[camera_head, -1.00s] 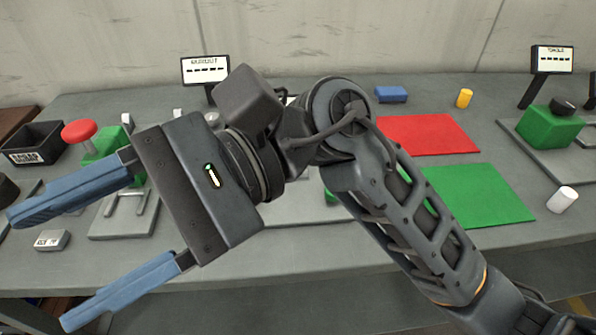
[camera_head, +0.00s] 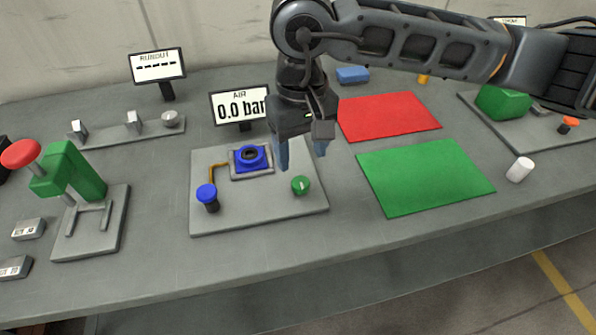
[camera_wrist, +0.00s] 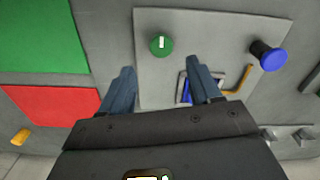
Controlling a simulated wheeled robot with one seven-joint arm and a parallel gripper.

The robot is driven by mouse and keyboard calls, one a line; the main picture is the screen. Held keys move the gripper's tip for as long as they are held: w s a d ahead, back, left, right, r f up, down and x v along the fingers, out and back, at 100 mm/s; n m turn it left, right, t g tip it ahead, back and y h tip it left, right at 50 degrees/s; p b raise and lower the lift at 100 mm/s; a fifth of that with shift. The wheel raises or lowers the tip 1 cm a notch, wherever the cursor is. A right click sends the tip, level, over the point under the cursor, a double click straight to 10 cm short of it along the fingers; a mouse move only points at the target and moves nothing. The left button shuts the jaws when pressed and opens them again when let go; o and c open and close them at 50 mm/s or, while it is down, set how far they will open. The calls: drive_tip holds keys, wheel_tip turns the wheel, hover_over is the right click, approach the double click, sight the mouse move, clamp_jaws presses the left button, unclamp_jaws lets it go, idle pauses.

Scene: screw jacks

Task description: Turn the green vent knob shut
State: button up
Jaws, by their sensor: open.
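The green vent knob (camera_head: 301,185) sits at the right side of a grey plate (camera_head: 260,212), with a white mark on its top. It also shows in the wrist view (camera_wrist: 161,46), beyond my fingertips and roughly between them. My gripper (camera_head: 303,158) points down, open and empty, above and behind the knob and apart from it. The same plate carries a blue socket fitting (camera_head: 250,157) and a blue-capped plunger (camera_head: 207,195), joined by a brass pipe. The AIR display (camera_head: 240,106) behind the plate reads 0.0 bar.
Red (camera_head: 388,116) and green (camera_head: 425,177) mats lie to the right, with a white cylinder (camera_head: 519,169) beyond. A green press with a red knob (camera_head: 21,153) stands at the left. The bench front before the plate is clear.

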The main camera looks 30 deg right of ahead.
sight(301, 182)
drive_tip(key=shift+f+p, duration=0.65)
drive_tip(key=shift+f, duration=2.9)
drive_tip(key=shift+c, duration=0.4)
drive_tip(key=c, duration=1)
